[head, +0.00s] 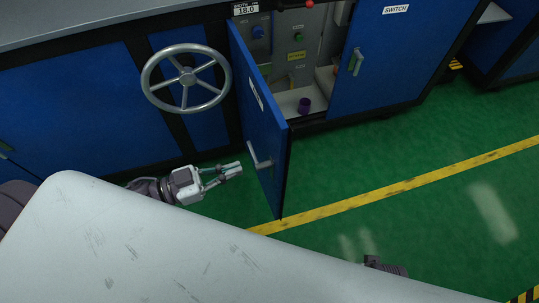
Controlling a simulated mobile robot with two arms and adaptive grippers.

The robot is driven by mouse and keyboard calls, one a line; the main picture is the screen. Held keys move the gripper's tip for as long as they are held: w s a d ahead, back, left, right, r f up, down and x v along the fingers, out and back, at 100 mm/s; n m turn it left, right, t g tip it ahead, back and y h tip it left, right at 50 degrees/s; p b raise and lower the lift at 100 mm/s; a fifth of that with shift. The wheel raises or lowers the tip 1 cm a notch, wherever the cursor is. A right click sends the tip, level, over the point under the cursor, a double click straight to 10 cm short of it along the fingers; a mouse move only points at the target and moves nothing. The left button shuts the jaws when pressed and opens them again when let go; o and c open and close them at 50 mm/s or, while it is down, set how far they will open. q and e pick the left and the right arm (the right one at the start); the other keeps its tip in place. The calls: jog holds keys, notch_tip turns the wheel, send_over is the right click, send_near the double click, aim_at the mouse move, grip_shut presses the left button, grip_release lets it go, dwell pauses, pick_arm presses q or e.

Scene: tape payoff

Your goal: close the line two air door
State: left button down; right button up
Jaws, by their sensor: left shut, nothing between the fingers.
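A blue cabinet door (262,125) stands swung open toward me, hinged at its left edge. Its label is seen at a steep angle and cannot be read, so I cannot tell from it whether this is the line two air door. A grey handle (261,163) sits low on the door's outer face. My left gripper (237,170) is shut and empty, just left of the handle, with its fingers pointing right; a small gap seems to lie between them. A dark piece at the bottom right may be part of my right arm; no right gripper fingers show.
The open compartment (297,70) holds a panel with knobs and a small purple cup-like thing (304,106). A grey handwheel (187,78) is left of the door. A closed blue door labelled SWITCH (397,50) is to the right. Green floor (400,150) right of the door is clear.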

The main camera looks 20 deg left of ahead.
aim_at(279, 155)
pick_arm(q)
jog(key=x, duration=0.9)
jog(key=shift+b, duration=0.3)
pick_arm(e)
jog(key=r, duration=0.3)
jog(key=shift+w, duration=0.4)
